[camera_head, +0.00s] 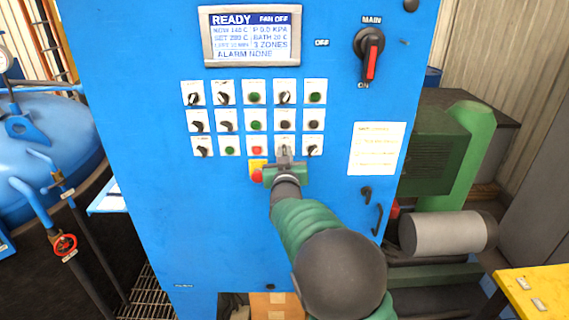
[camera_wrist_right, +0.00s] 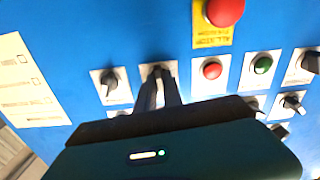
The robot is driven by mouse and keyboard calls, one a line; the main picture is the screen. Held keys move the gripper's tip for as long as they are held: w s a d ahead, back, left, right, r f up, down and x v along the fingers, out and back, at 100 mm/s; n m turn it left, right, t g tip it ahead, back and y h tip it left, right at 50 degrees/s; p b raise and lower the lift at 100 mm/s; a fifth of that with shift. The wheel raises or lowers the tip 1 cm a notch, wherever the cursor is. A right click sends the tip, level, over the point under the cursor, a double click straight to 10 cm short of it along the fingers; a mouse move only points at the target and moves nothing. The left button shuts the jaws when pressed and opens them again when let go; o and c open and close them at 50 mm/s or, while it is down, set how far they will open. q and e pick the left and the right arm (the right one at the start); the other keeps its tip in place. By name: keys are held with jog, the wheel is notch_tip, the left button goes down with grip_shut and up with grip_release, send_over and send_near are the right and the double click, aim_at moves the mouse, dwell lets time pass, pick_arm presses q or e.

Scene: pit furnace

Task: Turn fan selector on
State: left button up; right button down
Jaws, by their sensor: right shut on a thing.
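The blue control panel (camera_head: 230,220) stands upright in front of me, with rows of small selectors and buttons. My right gripper (camera_head: 285,155) is at the bottom row, second from the right. In the right wrist view the fingers (camera_wrist_right: 160,85) are close together on a black selector knob (camera_wrist_right: 154,70) on a white plate, and partly hide it. The labels are too small to read, so I cannot tell whether this is the fan selector. The display (camera_head: 250,35) reads READY and FAN OFF. My left gripper is not in view.
A red stop button on a yellow plate (camera_wrist_right: 212,38) is close to the gripped knob; a red button (camera_wrist_right: 211,71) is beside it. The red-handled MAIN switch (camera_head: 371,58) is at upper right. A paper notice (camera_head: 377,148) is to the right of the buttons.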

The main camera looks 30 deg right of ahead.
jog(key=m+b, duration=0.4)
jog(key=shift+f, duration=0.3)
jog(key=shift+r+m+b, duration=0.1)
jog(key=shift+m+b, duration=1.05)
jog(key=shift+m, duration=0.35)
jog(key=c, duration=1.5)
grip_release()
jog(key=shift+d+r, duration=0.1)
jog(key=shift+s, duration=0.1)
